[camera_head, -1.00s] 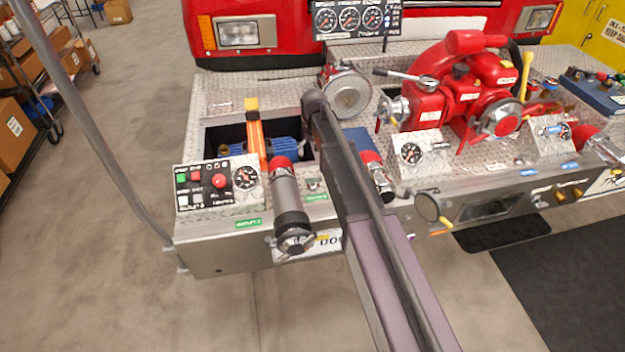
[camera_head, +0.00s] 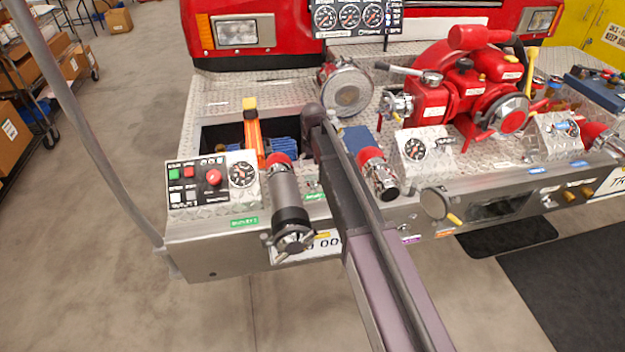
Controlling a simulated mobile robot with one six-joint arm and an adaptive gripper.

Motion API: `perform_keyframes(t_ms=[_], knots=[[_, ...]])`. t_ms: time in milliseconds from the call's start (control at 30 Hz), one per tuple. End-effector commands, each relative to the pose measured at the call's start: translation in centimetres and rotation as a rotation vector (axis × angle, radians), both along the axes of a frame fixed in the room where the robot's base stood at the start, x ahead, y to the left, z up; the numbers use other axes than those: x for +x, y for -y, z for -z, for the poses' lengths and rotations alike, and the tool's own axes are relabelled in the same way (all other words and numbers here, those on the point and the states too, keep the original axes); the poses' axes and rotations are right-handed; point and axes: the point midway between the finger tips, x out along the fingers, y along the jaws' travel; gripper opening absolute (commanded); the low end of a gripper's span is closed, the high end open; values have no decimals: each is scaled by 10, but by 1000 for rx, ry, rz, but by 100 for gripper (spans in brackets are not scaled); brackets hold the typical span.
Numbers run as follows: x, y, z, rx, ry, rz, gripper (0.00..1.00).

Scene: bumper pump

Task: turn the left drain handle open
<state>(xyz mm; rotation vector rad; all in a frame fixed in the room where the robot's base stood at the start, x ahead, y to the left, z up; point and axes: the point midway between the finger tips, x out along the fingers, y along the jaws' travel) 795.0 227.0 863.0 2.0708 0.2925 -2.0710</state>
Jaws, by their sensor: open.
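A small yellow handle (camera_head: 322,236) shows at the front of the bumper on the left. It sits just right of the dark round cap at the lower end of a thick grey pipe (camera_head: 284,190) with a red collar. Its exact angle is too small to tell. A second yellow handle (camera_head: 453,219) sits farther right, beside a round metal cap (camera_head: 435,204). My dark and purple arm crosses the middle of the view and passes just right of the left handle. I cannot make out my gripper; the arm hides whatever lies behind it.
A control panel (camera_head: 205,185) with a gauge stands left of the pipe. A red pump (camera_head: 465,95) stands on the bumper deck at right. A grey pole (camera_head: 85,130) rises from the bumper's left corner. The floor (camera_head: 90,270) in front and left is clear.

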Motion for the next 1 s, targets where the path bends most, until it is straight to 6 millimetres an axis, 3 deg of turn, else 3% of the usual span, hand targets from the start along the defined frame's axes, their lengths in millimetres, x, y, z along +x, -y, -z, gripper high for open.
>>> perform_keyframes(t_ms=[500, 1000], knots=[[0, 0, 41, 0, 0, 0, 100], [0, 0, 47, 0, 0, 0, 100]])
